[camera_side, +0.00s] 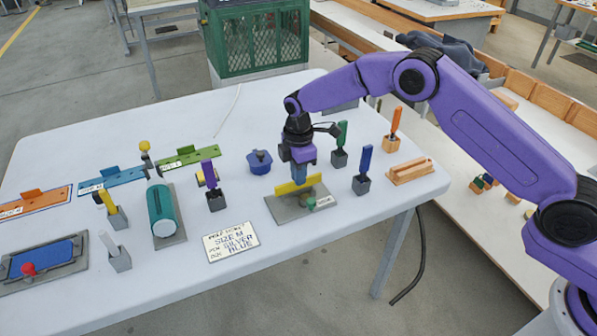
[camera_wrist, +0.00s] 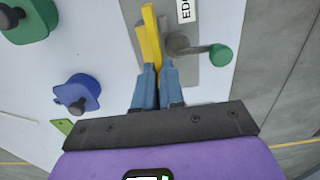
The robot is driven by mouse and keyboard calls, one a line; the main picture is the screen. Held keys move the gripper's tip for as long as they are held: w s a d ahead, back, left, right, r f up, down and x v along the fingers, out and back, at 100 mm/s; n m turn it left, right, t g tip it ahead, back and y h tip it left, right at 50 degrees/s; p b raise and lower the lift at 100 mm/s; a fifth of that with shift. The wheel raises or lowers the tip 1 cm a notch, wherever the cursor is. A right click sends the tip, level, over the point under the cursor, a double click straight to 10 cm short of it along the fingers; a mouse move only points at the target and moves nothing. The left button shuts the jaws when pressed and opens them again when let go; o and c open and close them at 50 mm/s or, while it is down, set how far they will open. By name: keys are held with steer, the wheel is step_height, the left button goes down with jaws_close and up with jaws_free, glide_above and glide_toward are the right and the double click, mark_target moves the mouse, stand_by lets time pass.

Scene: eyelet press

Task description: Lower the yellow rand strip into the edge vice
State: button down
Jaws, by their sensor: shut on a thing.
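The yellow rand strip (camera_side: 298,184) is upright on its long edge at the edge vice. My gripper (camera_side: 299,176) is shut on the strip from above, with its blue fingers pointing down. In the wrist view the strip (camera_wrist: 151,35) runs up between the fingertips (camera_wrist: 158,75). The edge vice (camera_side: 288,208) is a grey plate with a green-knobbed lever, near the table's right end. In the wrist view the vice plate (camera_wrist: 186,68) lies beneath the strip, and its green knob (camera_wrist: 221,55) is to the right. Whether the strip's lower edge is inside the vice slot is hard to tell.
A blue pot (camera_side: 260,163) stands left of my gripper. Tools in grey blocks stand close by: green-handled (camera_side: 340,145), blue-handled (camera_side: 364,170) and purple-handled (camera_side: 213,185). An orange holder (camera_side: 410,170) sits at the right edge. A written card (camera_side: 231,241) lies in front.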

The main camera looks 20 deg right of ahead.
steer(key=shift+f, duration=0.7)
stand_by(0.5)
steer(key=c, duration=1.1)
jaws_free()
steer(key=shift+c, duration=0.2)
steer(key=shift+r, duration=3)
